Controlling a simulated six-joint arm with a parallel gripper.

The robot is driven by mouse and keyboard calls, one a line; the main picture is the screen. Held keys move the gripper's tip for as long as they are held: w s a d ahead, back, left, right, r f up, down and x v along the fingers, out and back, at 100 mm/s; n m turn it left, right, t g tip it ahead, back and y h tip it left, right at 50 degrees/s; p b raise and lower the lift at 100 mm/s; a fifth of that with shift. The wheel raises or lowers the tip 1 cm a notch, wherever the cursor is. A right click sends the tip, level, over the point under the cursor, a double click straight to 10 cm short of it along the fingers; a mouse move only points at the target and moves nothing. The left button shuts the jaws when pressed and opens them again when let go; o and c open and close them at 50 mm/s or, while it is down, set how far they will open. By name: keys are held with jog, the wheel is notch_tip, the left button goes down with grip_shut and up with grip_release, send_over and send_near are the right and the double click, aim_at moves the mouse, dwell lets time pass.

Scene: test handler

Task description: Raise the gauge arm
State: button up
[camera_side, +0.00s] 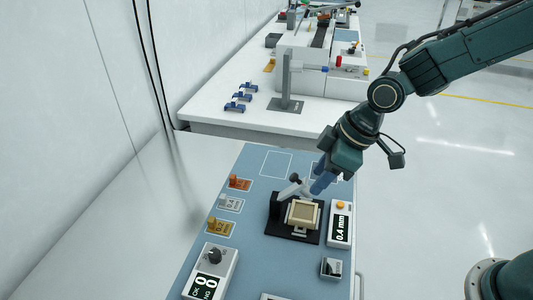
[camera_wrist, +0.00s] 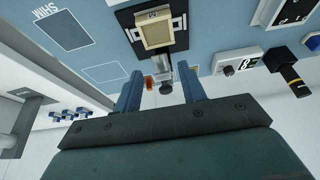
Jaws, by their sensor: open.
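The gauge (camera_side: 278,206) is a dark upright on a black base plate, with a pale square block (camera_side: 303,212) in front of it. Its light grey gauge arm (camera_side: 290,190) slopes up over the block, with a dark knob (camera_side: 294,177) near it. My gripper (camera_side: 318,184) has blue fingers and is just right of the gauge arm, pointing down. In the wrist view my gripper (camera_wrist: 161,74) is open, and a grey bar ending in a dark knob (camera_wrist: 166,88) shows between the fingers. I cannot tell whether a finger touches it.
A display unit (camera_side: 341,222) reading 0.4 mm stands right of the gauge. Orange, grey and yellow shim holders (camera_side: 222,228) line the mat's left side. A dial box (camera_side: 211,270) is at the front. A white bench (camera_side: 255,115) with equipment stands behind.

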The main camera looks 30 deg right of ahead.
jog(key=v, duration=1.1)
jog(key=s+d+r+m+t+h, duration=0.2)
jog(key=s+d+m, duration=0.5)
jog(key=s+d, duration=0.5)
jog(key=shift+s+r+h, duration=0.3)
jog(key=shift+s+r, duration=0.15)
jog(key=shift+r, duration=0.2)
jog(key=shift+d, duration=0.1)
jog(key=w+a+r+n+g, duration=0.35)
jog(key=w+a, duration=0.35)
jog(key=w, duration=0.5)
jog(key=w+a+f+n+g, duration=0.1)
jog(key=w+a, duration=0.3)
jog(key=a, duration=0.2)
jog(key=w+a+f+n, duration=0.2)
jog(key=w+a, duration=0.1)
jog(key=a, duration=0.3)
jog(key=shift+w+g+h, duration=0.3)
jog(key=shift+w+g, duration=0.05)
jog(key=shift+w, duration=0.05)
